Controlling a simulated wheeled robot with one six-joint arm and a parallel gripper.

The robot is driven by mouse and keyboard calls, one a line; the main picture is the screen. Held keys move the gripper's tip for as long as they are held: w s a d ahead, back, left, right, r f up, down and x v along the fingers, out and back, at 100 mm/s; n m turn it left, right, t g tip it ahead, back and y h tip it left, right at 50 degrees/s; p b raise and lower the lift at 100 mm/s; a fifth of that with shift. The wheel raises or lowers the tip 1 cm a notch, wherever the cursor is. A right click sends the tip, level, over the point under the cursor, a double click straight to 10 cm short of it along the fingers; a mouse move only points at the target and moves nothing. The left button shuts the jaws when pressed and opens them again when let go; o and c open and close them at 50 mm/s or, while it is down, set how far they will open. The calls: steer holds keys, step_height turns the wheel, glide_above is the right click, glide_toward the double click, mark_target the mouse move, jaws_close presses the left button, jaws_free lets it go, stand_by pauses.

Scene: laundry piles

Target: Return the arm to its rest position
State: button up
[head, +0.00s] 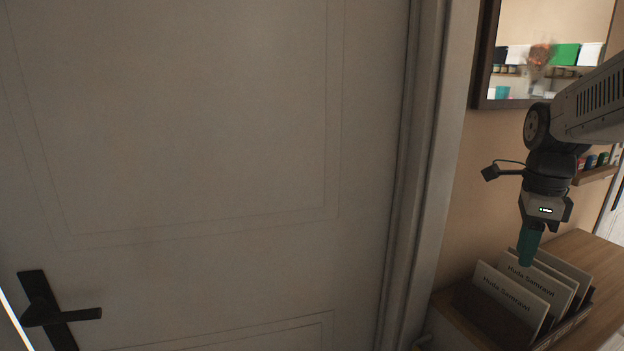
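My arm comes in from the right edge of the head view and bends downward at the wrist. My gripper (527,256) points down, with teal fingers just above or in front of several upright cards in a holder. The fingers overlap in this view, so I cannot tell whether they are open or shut. I see nothing clearly held in them. Whether the fingertips touch the cards is unclear.
A closed grey door (200,120) with a black handle (55,312) fills the left. A wooden cabinet top (601,262) carries the card holder (572,327). A framed mirror (484,60) hangs behind my arm. A small shelf (597,175) with jars is at right.

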steer(key=s+a+n+t, duration=0.1)
steer(key=s+a+n, duration=0.6)
steer(key=n, duration=0.5)
steer(key=s+a+f+n, duration=0.1)
steer(key=s+a+n, duration=0.6)
steer(key=s+n, duration=0.4)
steer(key=shift+f+n+t, duration=0.3)
steer(key=shift+n+t, duration=0.1)
steer(key=shift+n, duration=0.6)
steer(key=shift+d, duration=0.1)
